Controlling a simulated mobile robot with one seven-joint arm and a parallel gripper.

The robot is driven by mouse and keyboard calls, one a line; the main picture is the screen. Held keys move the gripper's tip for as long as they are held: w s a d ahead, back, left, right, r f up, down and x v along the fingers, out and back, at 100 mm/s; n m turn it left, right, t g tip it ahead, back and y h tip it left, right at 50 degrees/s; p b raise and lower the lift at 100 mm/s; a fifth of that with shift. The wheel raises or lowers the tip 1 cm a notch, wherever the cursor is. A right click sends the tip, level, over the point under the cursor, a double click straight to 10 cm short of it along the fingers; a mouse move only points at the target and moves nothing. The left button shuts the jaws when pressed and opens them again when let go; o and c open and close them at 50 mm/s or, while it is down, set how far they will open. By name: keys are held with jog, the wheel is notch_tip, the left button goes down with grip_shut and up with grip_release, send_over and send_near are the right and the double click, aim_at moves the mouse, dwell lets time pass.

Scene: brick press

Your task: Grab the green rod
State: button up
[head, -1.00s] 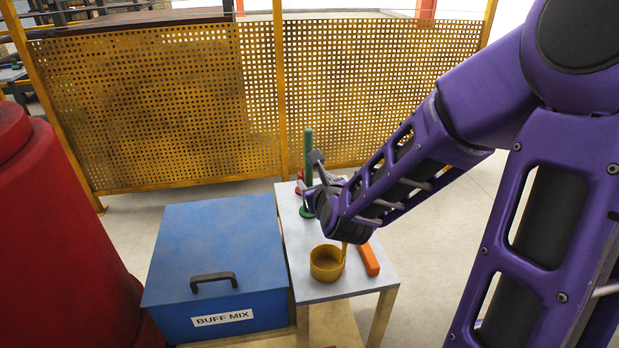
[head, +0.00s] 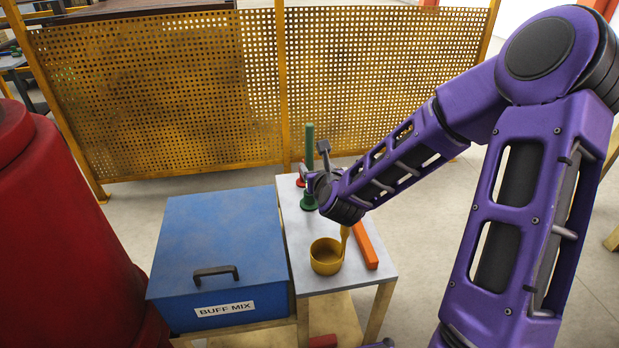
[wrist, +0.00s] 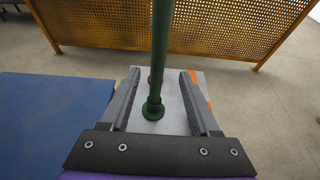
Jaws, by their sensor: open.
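The green rod (head: 309,146) stands upright on a round green base (head: 308,204) near the back of the small grey table (head: 350,283). In the wrist view the rod (wrist: 160,60) rises between the two fingers of my gripper (wrist: 157,90), with its base (wrist: 153,108) below. The fingers are open, with a gap on both sides of the rod. In the head view my gripper (head: 316,163) is at the rod, and part of the rod's lower length is hidden behind it.
A yellow scoop (head: 326,257) and an orange bar (head: 365,245) lie on the table's front part. A red thing (head: 300,181) shows behind the rod. A blue box marked BUFF MIX (head: 220,250) stands left. A yellow perforated fence (head: 160,95) closes off the back.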

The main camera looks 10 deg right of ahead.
aim_at(311, 161)
jog(key=x, duration=0.4)
jog(key=shift+w, duration=0.25)
jog(key=shift+x, duration=2.65)
jog(key=shift+a+r, duration=0.1)
jog(key=shift+a, duration=0.05)
grip_shut()
